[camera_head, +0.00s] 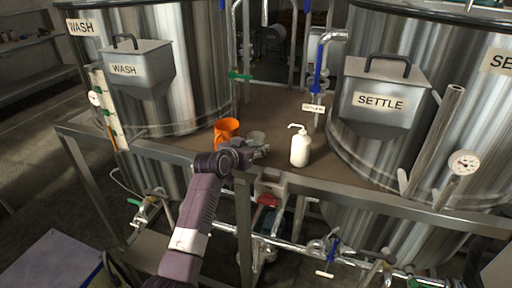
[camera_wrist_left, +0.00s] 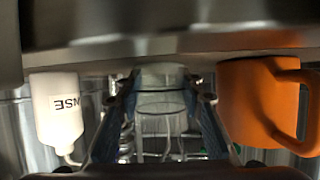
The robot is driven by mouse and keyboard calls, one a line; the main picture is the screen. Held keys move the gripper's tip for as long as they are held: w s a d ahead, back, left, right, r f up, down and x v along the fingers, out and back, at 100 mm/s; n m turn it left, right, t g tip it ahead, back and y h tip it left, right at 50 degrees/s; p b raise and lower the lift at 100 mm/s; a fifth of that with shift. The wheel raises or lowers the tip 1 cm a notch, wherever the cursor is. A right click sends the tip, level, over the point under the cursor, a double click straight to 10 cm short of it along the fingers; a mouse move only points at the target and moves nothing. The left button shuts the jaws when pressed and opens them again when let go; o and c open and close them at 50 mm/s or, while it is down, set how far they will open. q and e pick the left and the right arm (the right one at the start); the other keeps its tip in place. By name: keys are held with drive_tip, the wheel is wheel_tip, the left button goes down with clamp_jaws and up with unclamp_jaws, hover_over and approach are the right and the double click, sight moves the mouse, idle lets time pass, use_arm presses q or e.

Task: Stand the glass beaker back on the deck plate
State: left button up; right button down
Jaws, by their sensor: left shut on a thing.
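The clear glass beaker (camera_head: 257,136) shows small and partly hidden behind my left gripper (camera_head: 262,152), over the brown deck plate (camera_head: 326,175) between the two tanks. In the left wrist view, which is upside down, the beaker (camera_wrist_left: 161,78) sits between the two fingers of the left gripper (camera_wrist_left: 165,100), which is shut on it. It looks roughly upright, with one end close to the deck surface. I cannot tell whether it touches the plate. My right gripper is not in view.
An orange mug (camera_head: 226,130) stands just left of the left gripper, and a white rinse bottle (camera_head: 299,147) stands to its right. The WASH tank (camera_head: 200,60) and the SETTLE tank (camera_head: 345,110) flank the deck. A metal frame rail (camera_head: 350,188) runs along its front edge.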

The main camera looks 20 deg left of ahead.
use_arm(q)
drive_tip(key=o, duration=1.2)
drive_tip(key=b+v, duration=0.1)
drive_tip(key=v, duration=1.1)
drive_tip(key=shift+r, duration=0.15)
